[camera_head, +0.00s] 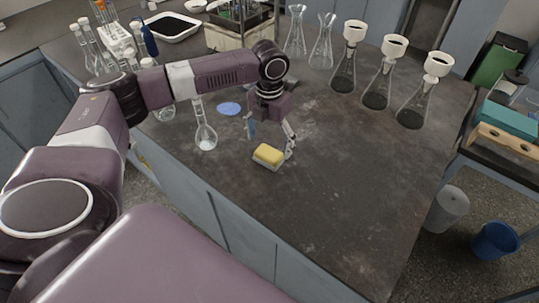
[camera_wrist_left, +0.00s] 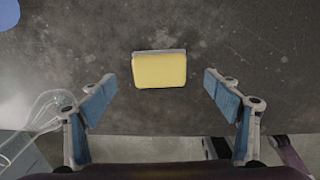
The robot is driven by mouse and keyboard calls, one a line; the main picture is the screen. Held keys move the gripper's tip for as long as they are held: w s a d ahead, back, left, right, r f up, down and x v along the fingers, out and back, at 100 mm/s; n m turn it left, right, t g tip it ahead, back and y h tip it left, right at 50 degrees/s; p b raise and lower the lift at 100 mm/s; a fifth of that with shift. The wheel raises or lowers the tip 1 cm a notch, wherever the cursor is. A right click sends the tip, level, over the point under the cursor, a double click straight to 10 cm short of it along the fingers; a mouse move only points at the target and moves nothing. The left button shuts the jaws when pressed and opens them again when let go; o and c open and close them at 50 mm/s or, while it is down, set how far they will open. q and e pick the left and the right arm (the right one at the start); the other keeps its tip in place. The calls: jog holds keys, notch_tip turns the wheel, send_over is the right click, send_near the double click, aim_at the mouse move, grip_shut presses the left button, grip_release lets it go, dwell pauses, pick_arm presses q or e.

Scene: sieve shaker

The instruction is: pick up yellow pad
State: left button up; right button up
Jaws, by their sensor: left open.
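The yellow pad (camera_head: 268,154) lies on the dark bench top near its front edge, with a pale layer along its lower side. In the left wrist view the pad (camera_wrist_left: 159,70) sits between the lines of the two fingers, a little beyond their tips. My left gripper (camera_head: 270,138) is open and empty, just above and behind the pad in the head view. Its blue-padded fingers also show in the left wrist view (camera_wrist_left: 159,92), wide apart, with clear space on both sides of the pad. My right gripper is not in view.
A clear flask (camera_head: 205,135) stands left of the gripper, and it also shows at the wrist view's left edge (camera_wrist_left: 45,112). A blue disc (camera_head: 229,109) lies behind. Several flasks with funnels (camera_head: 375,90) stand at the back right. The bench right of the pad is clear.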

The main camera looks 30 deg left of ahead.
aim_at(269, 152)
pick_arm(q)
notch_tip(269, 152, down, 5)
jog(key=shift+s+r+p, duration=0.1)
jog(key=shift+p, duration=0.3)
jog(key=c, duration=1.2)
